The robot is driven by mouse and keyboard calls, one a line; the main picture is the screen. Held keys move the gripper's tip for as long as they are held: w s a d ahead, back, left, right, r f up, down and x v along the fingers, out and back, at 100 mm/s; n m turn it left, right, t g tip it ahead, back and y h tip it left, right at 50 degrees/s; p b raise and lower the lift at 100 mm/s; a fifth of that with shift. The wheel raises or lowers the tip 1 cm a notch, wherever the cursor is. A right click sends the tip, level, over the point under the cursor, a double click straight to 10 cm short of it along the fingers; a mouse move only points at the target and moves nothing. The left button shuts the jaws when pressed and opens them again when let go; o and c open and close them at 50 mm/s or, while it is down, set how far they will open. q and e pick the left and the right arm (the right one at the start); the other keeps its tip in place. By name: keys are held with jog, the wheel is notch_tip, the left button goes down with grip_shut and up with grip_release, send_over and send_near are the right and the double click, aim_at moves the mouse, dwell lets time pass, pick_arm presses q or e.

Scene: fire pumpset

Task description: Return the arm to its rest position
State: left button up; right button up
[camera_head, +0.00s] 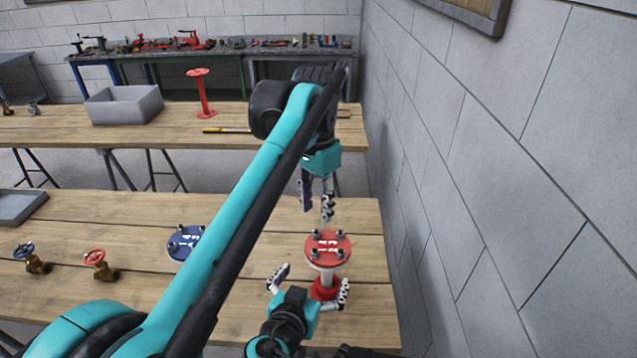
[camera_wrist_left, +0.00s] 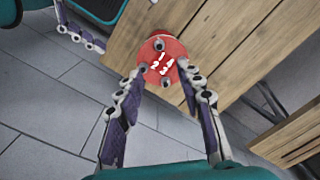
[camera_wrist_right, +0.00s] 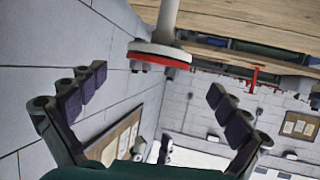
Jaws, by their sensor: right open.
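The red flanged piece (camera_head: 328,249) stands upright near the right end of the front table, with a pale stem, bolts on its top disc and a red base. Its red top shows in the left wrist view (camera_wrist_left: 160,58); its white stem and disc edge show in the right wrist view (camera_wrist_right: 158,52). My left gripper (camera_head: 316,208) is open and empty above and behind the red top, apart from it. My right gripper (camera_head: 310,283) is open low at the front table, with one finger on either side of the stem; I cannot tell whether they touch it.
A blue flange (camera_head: 185,243) and two valves (camera_head: 97,264) lie left on the front table (camera_head: 110,215). The rear table holds a grey bin (camera_head: 124,105), a red stand (camera_head: 202,92) and a yellow-handled tool (camera_head: 226,130). A block wall (camera_head: 480,170) rises close on the right.

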pick_arm(q)
jog(key=s+a+f+n+t, duration=0.7)
jog(key=s+a+f, duration=0.8)
jog(key=f, duration=0.3)
jog(key=shift+s+f+n, duration=0.25)
jog(key=shift+s+n, duration=0.45)
jog(key=shift+s, duration=0.05)
pick_arm(e)
jog(key=s+d+f+n+g+y, duration=0.1)
jog(key=s+d+g, duration=0.1)
jog(key=d, duration=0.5)
jog(key=s+d+f+n+g+y, duration=0.1)
jog(key=s+d+f+g, duration=0.1)
jog(key=d, duration=0.4)
jog(key=s+d+f+n+g+y, duration=0.1)
jog(key=s+d+f+g, duration=0.1)
jog(key=s+d, duration=0.2)
jog(key=d, duration=0.3)
jog(key=shift+s+d+y, duration=0.2)
jog(key=shift+d+y, duration=0.1)
